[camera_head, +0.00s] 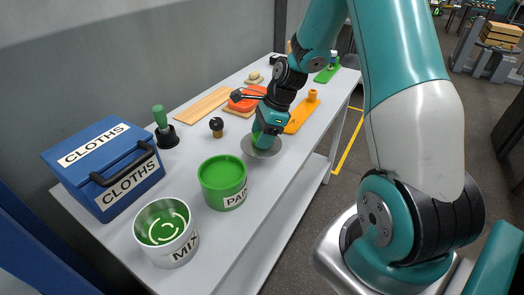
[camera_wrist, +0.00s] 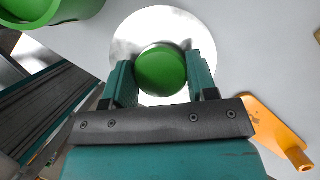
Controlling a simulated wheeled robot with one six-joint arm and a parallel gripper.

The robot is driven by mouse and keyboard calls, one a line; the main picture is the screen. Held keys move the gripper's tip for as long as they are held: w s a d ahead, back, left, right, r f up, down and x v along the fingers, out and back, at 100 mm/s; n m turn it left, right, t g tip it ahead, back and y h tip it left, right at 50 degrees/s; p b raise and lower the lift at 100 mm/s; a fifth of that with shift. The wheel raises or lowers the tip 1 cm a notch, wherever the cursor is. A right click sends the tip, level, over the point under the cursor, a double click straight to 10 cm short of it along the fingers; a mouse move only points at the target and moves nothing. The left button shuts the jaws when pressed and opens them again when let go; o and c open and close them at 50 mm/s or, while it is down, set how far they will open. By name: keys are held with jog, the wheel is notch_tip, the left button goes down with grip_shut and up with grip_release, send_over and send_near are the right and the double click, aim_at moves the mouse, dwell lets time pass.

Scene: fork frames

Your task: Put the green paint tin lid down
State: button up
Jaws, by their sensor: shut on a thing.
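The paint tin lid is a flat silver disc (camera_wrist: 125,50) with a round green knob (camera_wrist: 161,70). My gripper (camera_wrist: 160,75) is shut on the knob, one finger on each side of it. In the head view, my gripper (camera_head: 264,140) points down at the table with the lid (camera_head: 262,150) flat beneath it. I cannot tell whether the disc touches the table or hangs just above it. The green paint tin (camera_head: 223,183) stands upright to the front left of the lid, apart from it. Its top is open.
A green-handled tool (camera_head: 163,128) and a dark knob (camera_head: 217,127) stand behind. An orange piece (camera_head: 301,112) lies right of my gripper. The table's right edge is close.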

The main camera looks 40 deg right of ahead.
aim_at(262, 160)
jog(key=shift+f, duration=2.85)
jog(key=shift+f, duration=0.15)
jog(key=o, duration=0.9)
